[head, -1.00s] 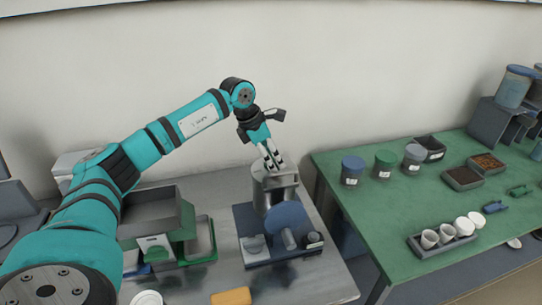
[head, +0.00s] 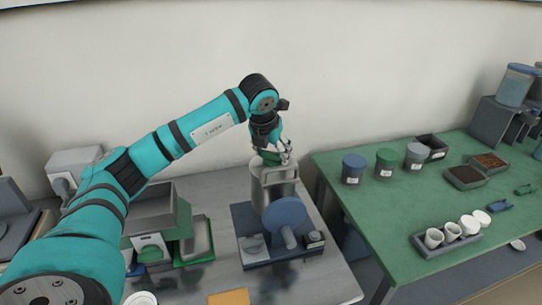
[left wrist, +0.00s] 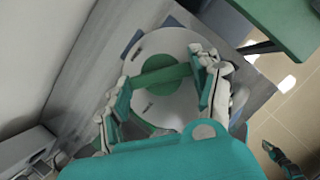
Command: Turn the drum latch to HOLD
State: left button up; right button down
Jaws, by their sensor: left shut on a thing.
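The drum (head: 267,192) is a grey metal cylinder standing on a blue base at the right of the steel bench in the head view. The drum latch (left wrist: 163,80) shows in the left wrist view as a green bar across the drum's pale round top (left wrist: 150,50). My left gripper (head: 277,153) is over the drum top. In the left wrist view, its fingers (left wrist: 163,90) are shut on the bar, one on each side. Latch markings are too small to read. A teal and dark part at the lower right of that view looks like my right gripper (left wrist: 280,157); its jaws are unclear.
A blue disc (head: 285,212) and small fittings sit on the base (head: 256,258) in front of the drum. Grey and green trays (head: 196,240) stand to the left. The green table (head: 400,200) with jars and cups is to the right, across a gap.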

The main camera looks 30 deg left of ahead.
pick_arm(q)
jog(key=n+y+b, duration=0.1)
jog(key=n, duration=0.2)
jog(key=shift+d+n+g, duration=0.1)
jog(key=shift+n+g, duration=0.2)
jog(key=shift+w+n+g+y+b, duration=0.15)
jog(key=shift+n+g+y+b, duration=0.45)
jog(key=shift+n, duration=1.2)
jog(key=o, duration=1.2)
jog(key=shift+d, duration=0.1)
jog(key=v, duration=1.2)
jog(key=shift+d, duration=0.15)
jog(key=shift+f, duration=0.15)
